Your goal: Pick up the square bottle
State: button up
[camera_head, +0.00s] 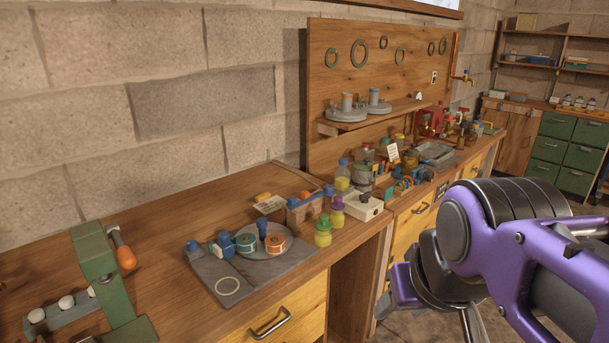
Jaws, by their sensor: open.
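Several small bottles stand near the right end of the wooden bench. A yellow bottle with a blue cap (342,181) stands at the back, beside a grey-lidded jar. A yellowish bottle with a green cap (323,238) and one with a purple cap (337,218) stand close together near the front edge. They are too small for me to tell for sure which is the square bottle. My purple and dark arm fills the lower right, apart from the bottles. I cannot make out my gripper's fingertips in this view.
A grey board (213,273) with a round plate and tape rolls lies left of the bottles. A white box (363,207) is to their right. A green press (98,262) stands at left.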

aim_at(341, 176)
jog(key=i+l+u, duration=0.4)
jog(key=l, duration=0.3)
jog(key=i+l+u, duration=0.15)
jog(key=i+l, duration=0.2)
jog(key=i+l+u, duration=0.2)
jog(key=l, duration=0.3)
